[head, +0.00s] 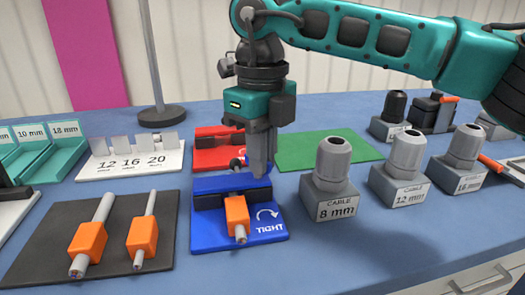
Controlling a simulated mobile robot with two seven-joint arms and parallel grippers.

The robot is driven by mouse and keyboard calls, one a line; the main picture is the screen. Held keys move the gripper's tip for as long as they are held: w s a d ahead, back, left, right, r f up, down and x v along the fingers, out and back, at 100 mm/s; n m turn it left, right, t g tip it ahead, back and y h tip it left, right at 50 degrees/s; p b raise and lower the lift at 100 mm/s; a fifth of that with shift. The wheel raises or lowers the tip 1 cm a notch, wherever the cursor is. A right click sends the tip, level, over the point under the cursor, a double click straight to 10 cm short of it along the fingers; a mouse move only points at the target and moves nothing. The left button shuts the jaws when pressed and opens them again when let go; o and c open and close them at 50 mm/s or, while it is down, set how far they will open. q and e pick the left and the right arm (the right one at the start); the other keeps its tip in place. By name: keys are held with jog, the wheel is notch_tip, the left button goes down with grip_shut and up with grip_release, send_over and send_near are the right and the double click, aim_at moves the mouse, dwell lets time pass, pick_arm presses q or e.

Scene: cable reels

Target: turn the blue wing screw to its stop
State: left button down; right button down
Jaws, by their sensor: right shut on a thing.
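The blue clamp block (209,241), marked TIGHT with a curved arrow, sits on the table at the centre. An orange-sleeved cable piece (237,217) lies in it, its end pointing at me. The blue wing screw (237,164) shows only in part behind the clamp bar, beside the fingers. My right gripper (262,168) comes down from above, jaws shut on the wing screw; the fingers hide much of it and the grip itself is hard to see. My left gripper is not in view.
A red block (213,158) and green mat (335,147) lie behind. Two orange-sleeved cables lie on a dark mat (48,245) at left. Grey posts on bases marked CABLE (337,207) stand at right. A thin pole (162,115) and labelled teal bins (60,160) stand at back left.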

jog(key=m, duration=0.3)
jog(key=shift+a+m, duration=0.1)
jog(key=shift+m, duration=0.3)
jog(key=m, duration=0.3)
jog(key=shift+s+a+m, duration=0.1)
jog(key=shift+m, duration=0.2)
jog(key=m+b, duration=0.1)
jog(key=m, duration=0.5)
jog(key=shift+a, duration=0.2)
jog(key=m, duration=0.4)
jog(key=shift+a+b, duration=0.1)
jog(key=shift+b, duration=0.2)
jog(key=m, duration=0.3)
jog(key=shift+w+a+m+b, duration=0.1)
jog(key=shift+w+m+b, duration=0.1)
jog(key=shift+m+b, duration=0.15)
jog(key=m, duration=0.2)
jog(key=shift+m+b, duration=0.3)
jog(key=shift+m, duration=0.05)
jog(key=shift+w+m, duration=0.1)
jog(key=shift+m, duration=0.8)
